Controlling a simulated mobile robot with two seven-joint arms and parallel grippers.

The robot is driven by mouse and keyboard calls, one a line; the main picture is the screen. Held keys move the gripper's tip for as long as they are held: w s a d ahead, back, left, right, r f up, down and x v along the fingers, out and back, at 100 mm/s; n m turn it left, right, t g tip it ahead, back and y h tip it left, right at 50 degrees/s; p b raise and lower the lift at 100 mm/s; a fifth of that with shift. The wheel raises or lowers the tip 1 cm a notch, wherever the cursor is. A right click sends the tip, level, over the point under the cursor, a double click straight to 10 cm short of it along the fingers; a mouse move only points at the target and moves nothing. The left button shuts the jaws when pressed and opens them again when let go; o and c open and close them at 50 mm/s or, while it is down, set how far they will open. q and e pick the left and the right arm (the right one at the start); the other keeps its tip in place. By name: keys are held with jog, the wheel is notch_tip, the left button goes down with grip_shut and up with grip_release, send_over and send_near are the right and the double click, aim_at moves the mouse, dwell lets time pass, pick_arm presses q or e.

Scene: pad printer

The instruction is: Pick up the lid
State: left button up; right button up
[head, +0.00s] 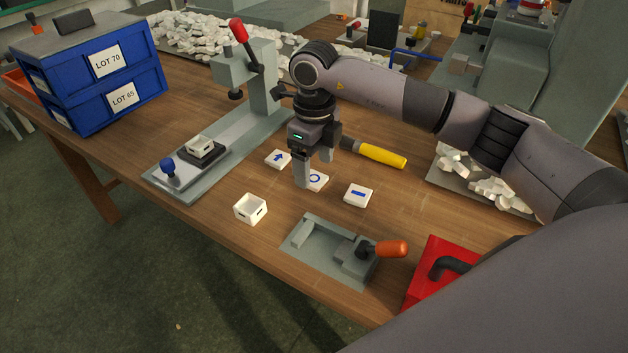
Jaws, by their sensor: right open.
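Three white square lids with blue marks lie on the wooden table: an arrow lid (278,159), a circle lid (318,181) and a bar lid (358,195). My right gripper (314,175) points down at the circle lid with its fingers apart. The near finger hides part of this lid; I cannot tell whether the fingers touch it. A small open white box (250,209) stands on the table in front. My left gripper is out of view.
The pad printer (245,80) with a red-knobbed lever stands behind left, with a white part (200,146) on its base. A yellow-handled tool (380,155) lies right of the gripper. A grey clamp fixture (318,245) with an orange handle sits in front. Blue LOT bins (90,75) stand far left.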

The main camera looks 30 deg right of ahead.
aim_at(314, 178)
notch_tip(314, 178, down, 3)
jog(key=shift+r, duration=0.1)
jog(key=c, duration=1.1)
jog(key=shift+r, duration=0.1)
notch_tip(314, 178, up, 20)
jog(key=shift+f+p, duration=0.1)
jog(key=shift+p, duration=0.75)
